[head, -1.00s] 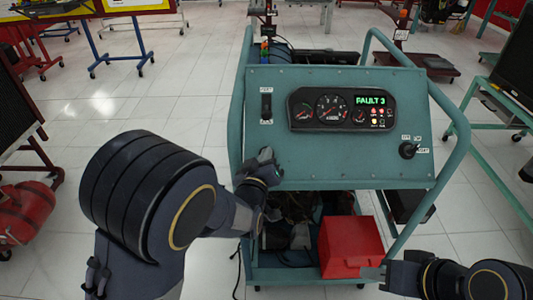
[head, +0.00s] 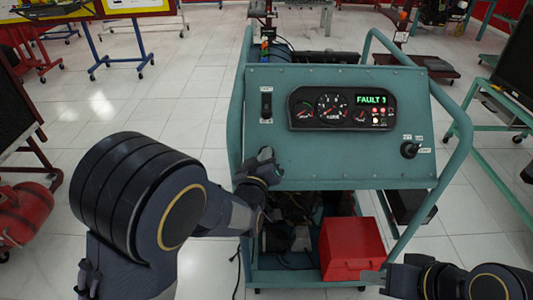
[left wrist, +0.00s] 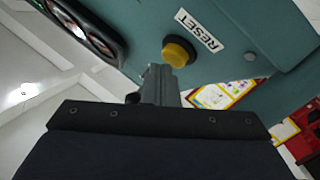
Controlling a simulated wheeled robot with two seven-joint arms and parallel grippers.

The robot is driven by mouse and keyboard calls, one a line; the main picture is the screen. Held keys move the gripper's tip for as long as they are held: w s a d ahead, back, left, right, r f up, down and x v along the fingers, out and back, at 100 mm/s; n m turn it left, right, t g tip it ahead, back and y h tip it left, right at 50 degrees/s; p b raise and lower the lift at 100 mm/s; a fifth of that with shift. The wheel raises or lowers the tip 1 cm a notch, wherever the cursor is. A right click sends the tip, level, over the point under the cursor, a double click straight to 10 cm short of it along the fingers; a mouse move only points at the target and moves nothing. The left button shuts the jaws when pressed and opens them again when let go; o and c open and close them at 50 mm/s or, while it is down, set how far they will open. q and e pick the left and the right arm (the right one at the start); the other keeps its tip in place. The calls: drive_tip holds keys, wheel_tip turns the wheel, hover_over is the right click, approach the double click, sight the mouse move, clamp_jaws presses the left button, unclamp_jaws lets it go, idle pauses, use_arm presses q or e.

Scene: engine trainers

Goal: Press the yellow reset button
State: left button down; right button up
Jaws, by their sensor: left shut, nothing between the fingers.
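The yellow reset button (left wrist: 178,52) is a round knob on the teal panel, beside a white "RESET" label (left wrist: 200,30), in the left wrist view. My left gripper (left wrist: 160,72) is shut and empty, its tips right at the button's lower edge in that picture; I cannot tell whether they touch. In the head view my left gripper (head: 268,156) is at the lower left of the teal panel (head: 340,160) and hides the button. My right gripper (head: 374,278) is low at the right, by the red box, away from the panel.
The panel carries a gauge cluster (head: 342,108) with a lit green "FAULT" display, a switch (head: 266,104) at upper left and a black knob (head: 409,150) at right. A red box (head: 352,250) sits below on the frame. Teal tube rails (head: 462,150) flank the panel.

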use_arm(q)
drive_tip(key=shift+w+f+b, duration=0.3)
drive_tip(key=shift+f+b, duration=0.05)
drive_tip(key=shift+b, duration=0.15)
idle(0.3)
idle(0.4)
drive_tip(key=shift+s+r+p, duration=0.35)
drive_tip(key=shift+s+r, duration=0.25)
drive_tip(key=shift+r, duration=0.1)
drive_tip(key=shift+r, duration=0.1)
drive_tip(key=shift+s+r+p, duration=0.4)
drive_tip(key=shift+s+r, duration=0.05)
drive_tip(key=shift+r, duration=0.1)
drive_tip(key=shift+s+r+p, duration=0.8)
drive_tip(key=shift+s+r, duration=0.4)
drive_tip(key=shift+s, duration=0.05)
